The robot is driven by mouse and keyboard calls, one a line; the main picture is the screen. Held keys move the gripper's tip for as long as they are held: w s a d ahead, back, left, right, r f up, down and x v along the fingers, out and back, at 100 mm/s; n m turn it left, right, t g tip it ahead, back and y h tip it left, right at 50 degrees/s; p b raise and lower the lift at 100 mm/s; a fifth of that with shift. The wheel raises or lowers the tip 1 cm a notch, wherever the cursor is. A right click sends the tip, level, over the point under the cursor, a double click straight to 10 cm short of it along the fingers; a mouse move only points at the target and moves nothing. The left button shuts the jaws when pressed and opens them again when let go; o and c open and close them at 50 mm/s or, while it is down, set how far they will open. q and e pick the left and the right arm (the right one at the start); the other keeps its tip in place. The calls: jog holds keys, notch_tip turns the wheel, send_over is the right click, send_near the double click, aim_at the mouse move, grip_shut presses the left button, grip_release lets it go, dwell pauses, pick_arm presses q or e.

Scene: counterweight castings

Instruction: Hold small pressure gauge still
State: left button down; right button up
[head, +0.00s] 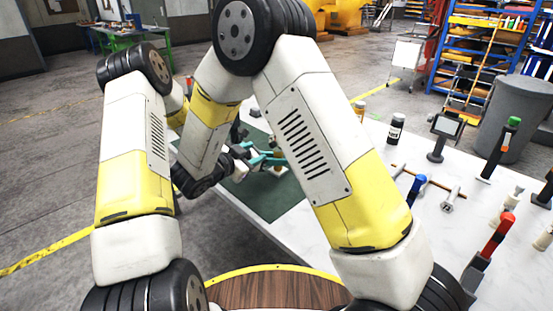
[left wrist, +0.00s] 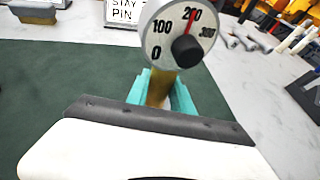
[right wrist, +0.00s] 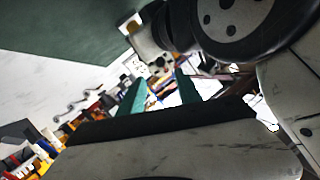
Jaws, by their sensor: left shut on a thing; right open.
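The small pressure gauge (left wrist: 168,48) fills the upper middle of the left wrist view. Its pale round dial reads 0 to 300, with a red needle near 200 and a dark knob over the face. My left gripper (left wrist: 161,88) is shut on its brass stem, a teal finger on each side. The stem's lower end is hidden by the gripper. My right gripper (right wrist: 160,85) is open, its teal fingers apart with nothing held between them. In the head view my arms hide much of the work area, and teal fingers show only small over the mat.
A dark green mat (left wrist: 40,95) lies on the white table (head: 404,222). A sign (left wrist: 124,12) stands behind the gauge. A dark jar (head: 396,128), a small screen on a stand (head: 446,127) and several hand tools occupy the table's right side.

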jog(key=n+g+y, duration=0.1)
jog(key=g+y, duration=0.2)
jog(key=g, duration=0.1)
send_near(272, 144)
jog(key=x, duration=0.8)
jog(key=shift+w+f, duration=0.1)
grip_shut()
